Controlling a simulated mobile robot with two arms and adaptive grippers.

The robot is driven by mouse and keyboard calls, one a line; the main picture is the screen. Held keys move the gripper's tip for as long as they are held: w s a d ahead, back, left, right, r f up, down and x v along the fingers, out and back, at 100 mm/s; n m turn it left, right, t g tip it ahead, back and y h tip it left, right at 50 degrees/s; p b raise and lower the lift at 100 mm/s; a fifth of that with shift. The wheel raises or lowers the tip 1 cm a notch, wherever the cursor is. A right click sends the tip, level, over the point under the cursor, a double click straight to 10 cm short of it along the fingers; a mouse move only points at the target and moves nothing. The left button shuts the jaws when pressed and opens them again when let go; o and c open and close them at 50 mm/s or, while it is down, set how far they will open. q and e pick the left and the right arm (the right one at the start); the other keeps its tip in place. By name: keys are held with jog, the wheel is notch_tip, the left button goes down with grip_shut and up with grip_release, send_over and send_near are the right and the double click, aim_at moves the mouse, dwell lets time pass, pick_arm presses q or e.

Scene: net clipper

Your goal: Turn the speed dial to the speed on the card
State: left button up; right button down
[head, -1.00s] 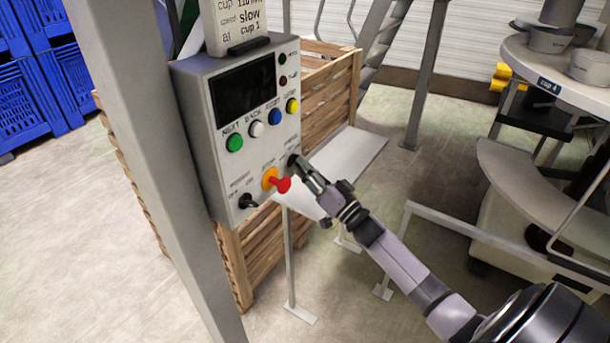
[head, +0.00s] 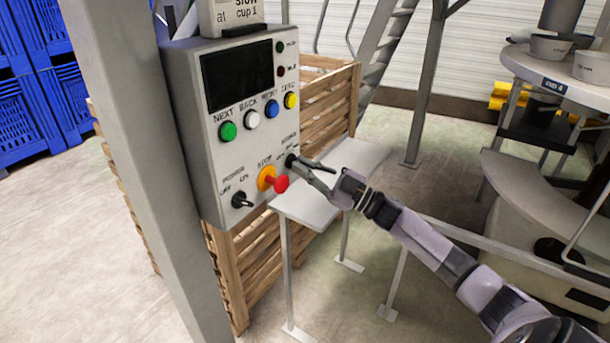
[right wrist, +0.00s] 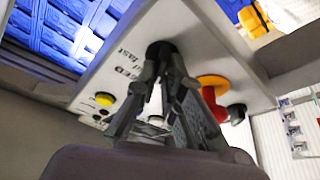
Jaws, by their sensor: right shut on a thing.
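The speed dial (right wrist: 160,48) is a small black knob at the lower right of the grey control panel (head: 205,165). My right gripper (head: 297,162) is shut on it; in the right wrist view its fingertips (right wrist: 160,66) close around the knob and hide part of it. Part of a label ending in "fast" shows beside it. The dial's pointer cannot be made out. The white card (head: 218,16) on top of the panel is cut off by the picture's top edge; "slow", "at" and "cup 1" show. My left gripper is not in view.
A red-and-orange stop button (head: 275,181) sits close left of the dial, with a black switch (head: 241,200) beyond it. Green, white, blue and yellow buttons (head: 291,100) are above. A wooden crate (head: 330,100) stands behind, a grey post (head: 140,190) at left.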

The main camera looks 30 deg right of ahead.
jog(key=shift+n+g+y+b, duration=0.5)
jog(key=shift+n+g+b, duration=0.3)
jog(key=shift+n, duration=1.2)
jog(key=c, duration=1.7)
grip_release()
jog(key=v, duration=1.2)
